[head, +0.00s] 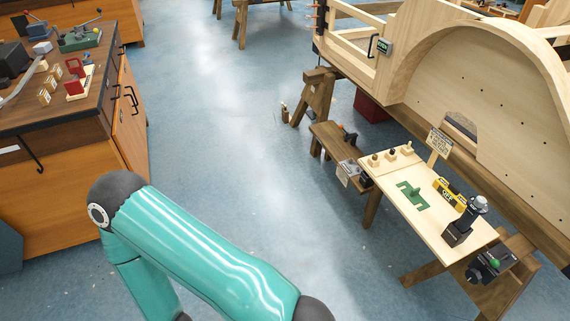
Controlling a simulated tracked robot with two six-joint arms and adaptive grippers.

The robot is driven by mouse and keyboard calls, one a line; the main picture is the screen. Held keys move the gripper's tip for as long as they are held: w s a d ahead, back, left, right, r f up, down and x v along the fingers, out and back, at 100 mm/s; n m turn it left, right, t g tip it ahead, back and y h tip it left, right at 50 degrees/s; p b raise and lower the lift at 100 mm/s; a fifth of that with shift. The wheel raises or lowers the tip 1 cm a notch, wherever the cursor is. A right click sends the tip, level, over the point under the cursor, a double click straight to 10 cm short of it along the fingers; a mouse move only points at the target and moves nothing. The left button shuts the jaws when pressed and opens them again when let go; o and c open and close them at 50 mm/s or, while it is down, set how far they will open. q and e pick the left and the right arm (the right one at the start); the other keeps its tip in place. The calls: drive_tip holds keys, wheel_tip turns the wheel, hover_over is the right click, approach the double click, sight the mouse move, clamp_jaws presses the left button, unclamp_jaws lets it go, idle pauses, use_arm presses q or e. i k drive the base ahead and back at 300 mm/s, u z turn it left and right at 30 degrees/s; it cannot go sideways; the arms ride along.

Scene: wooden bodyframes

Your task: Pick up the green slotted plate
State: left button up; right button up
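The green slotted plate (408,188) lies flat on the pale wooden top of a small worktable (440,228) on the right. Something small and green seems to stand up from its middle, too small to make out. A teal arm of mine crosses the lower left and bottom, well to the left of the plate. Neither of my grippers is in view, and nothing touches the plate.
Yellow-and-black blocks (449,194) and a dark upright tool (460,228) stand right of the plate. Small knobbed blocks (391,154) and a sign (438,143) stand behind it. A large wooden bodyframe (480,75) rises behind the table. Blue floor (230,130) is clear leftward, up to a cabinet bench (60,170).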

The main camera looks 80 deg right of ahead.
sight(412, 194)
drive_tip(key=u, duration=0.3)
drive_tip(key=i, duration=0.2)
drive_tip(key=z, duration=3)
drive_tip(key=i, duration=0.25)
drive_tip(key=z, duration=1.8)
drive_tip(key=k, duration=0.6)
drive_tip(key=z, duration=0.4)
drive_tip(key=i, duration=1.65)
drive_tip(key=u, duration=0.4)
